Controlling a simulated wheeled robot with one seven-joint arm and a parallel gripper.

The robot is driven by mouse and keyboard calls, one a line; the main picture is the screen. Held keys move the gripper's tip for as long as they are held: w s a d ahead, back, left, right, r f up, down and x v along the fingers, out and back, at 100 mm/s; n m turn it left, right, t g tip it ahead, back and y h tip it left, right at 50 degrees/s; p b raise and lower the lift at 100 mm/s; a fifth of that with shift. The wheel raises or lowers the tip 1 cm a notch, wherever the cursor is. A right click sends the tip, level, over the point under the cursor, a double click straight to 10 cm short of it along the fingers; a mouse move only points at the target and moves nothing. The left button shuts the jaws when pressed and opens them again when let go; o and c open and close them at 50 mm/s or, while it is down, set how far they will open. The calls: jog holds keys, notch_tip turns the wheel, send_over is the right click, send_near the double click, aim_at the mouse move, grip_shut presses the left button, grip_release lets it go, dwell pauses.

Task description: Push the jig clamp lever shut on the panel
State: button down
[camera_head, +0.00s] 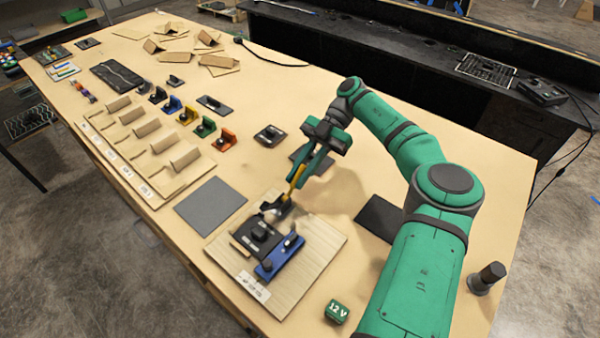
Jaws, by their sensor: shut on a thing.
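A light wooden jig board (318,236) lies near the front of the table. A black panel (253,245) sits on it, with a blue block (272,265) against the panel's right side. The dark jig clamp (273,210) stands at the panel's far edge. Its yellow lever (296,178) stands up steeply, leaning away to the right. My gripper (299,177) comes down from above and is shut on the yellow lever; its fingers partly hide the lever's upper part. Whether the clamp touches the panel is too small to tell.
A grey mat (210,205) lies left of the jig. A green 12 V block (337,311) and a dark pad (380,217) lie to its right. Coloured blocks (204,127) and cardboard troughs (147,128) stand further left. My arm covers the table's right part.

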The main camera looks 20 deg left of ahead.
aim_at(301, 172)
jog(key=c, duration=1.7)
grip_release()
jog(key=shift+r, duration=0.55)
notch_tip(301, 172, up, 3)
jog(key=shift+s+d+f, duration=0.1)
jog(key=shift+d+f, duration=0.05)
jog(key=shift+f, duration=0.05)
jog(key=s+d+r, duration=0.1)
jog(key=s+r, duration=0.2)
jog(key=s, duration=0.1)
jog(key=s+d+r, duration=0.1)
jog(key=s+r, duration=0.2)
jog(key=s, duration=0.1)
jog(key=s+d+r, duration=0.1)
jog(key=s+r, duration=0.2)
jog(key=s, duration=0.2)
jog(key=shift+s+d+r, duration=0.1)
jog(key=shift+d+r, duration=0.1)
jog(key=shift+d, duration=0.2)
